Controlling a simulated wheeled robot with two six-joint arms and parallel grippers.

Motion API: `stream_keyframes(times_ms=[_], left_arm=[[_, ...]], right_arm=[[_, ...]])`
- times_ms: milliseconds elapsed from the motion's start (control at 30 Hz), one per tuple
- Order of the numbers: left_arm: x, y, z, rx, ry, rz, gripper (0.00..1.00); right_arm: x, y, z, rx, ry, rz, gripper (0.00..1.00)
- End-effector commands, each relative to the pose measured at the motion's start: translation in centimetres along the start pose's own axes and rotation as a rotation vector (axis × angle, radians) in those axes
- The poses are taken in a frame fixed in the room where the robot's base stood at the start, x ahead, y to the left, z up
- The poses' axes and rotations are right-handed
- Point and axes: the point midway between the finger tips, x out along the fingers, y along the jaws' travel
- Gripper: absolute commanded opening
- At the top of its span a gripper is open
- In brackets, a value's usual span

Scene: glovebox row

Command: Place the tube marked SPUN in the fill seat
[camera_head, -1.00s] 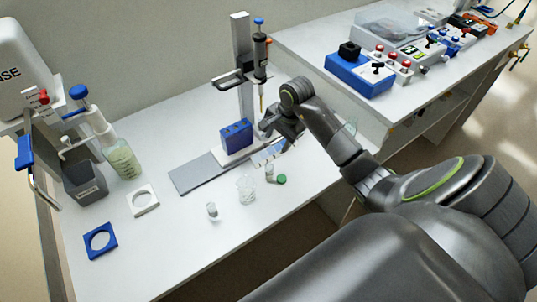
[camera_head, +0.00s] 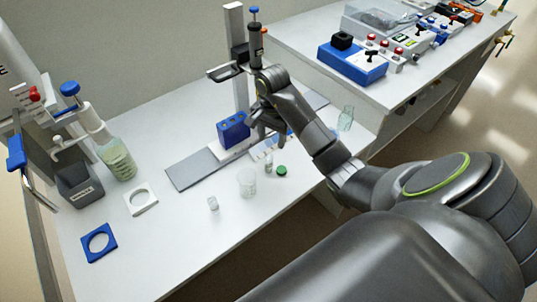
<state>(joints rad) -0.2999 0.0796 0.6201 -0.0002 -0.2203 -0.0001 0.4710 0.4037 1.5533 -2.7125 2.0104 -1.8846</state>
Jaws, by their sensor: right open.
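My right gripper (camera_head: 262,131) is open, fingers pointing down, just right of a blue rack (camera_head: 233,128) with holes in its top. I see nothing between the fingers. The rack stands by the foot of a dispenser stand (camera_head: 238,60), whose upright syringe (camera_head: 255,40) is partly hidden by my right arm. A grey plate (camera_head: 195,168) lies in front. Small clear vessels stand near it: one (camera_head: 268,165) beside a green cap (camera_head: 281,170), and another (camera_head: 213,203). No SPUN mark is readable, and I cannot make out the fill seat. My left gripper is out of view.
A clear beaker (camera_head: 246,182) stands between the small vessels. A waste bin (camera_head: 78,185), a bottle of pale liquid (camera_head: 117,160), a white frame (camera_head: 140,199) and a blue frame (camera_head: 98,243) are at left. A glass bottle (camera_head: 345,119) stands right of my arm.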

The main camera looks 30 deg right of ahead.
Motion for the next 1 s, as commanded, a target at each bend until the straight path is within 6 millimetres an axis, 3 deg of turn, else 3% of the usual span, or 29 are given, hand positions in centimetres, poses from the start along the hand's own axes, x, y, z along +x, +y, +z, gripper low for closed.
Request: stream_keyframes(times_ms=[33, 400, 767, 1000], left_arm=[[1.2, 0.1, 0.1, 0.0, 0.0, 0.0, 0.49], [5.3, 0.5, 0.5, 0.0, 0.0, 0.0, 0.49], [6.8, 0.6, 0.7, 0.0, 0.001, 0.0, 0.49], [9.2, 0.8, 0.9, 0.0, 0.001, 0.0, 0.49]], right_arm=[[1.2, 0.0, 0.0, 0.0, 0.0, 0.0, 0.51], [5.4, 0.0, 0.0, 0.0, 0.0, 0.0, 0.51], [6.8, -0.2, 0.1, 0.0, -0.001, -0.001, 0.51], [9.3, -0.7, 0.4, 0.0, -0.001, 0.0, 0.51]])
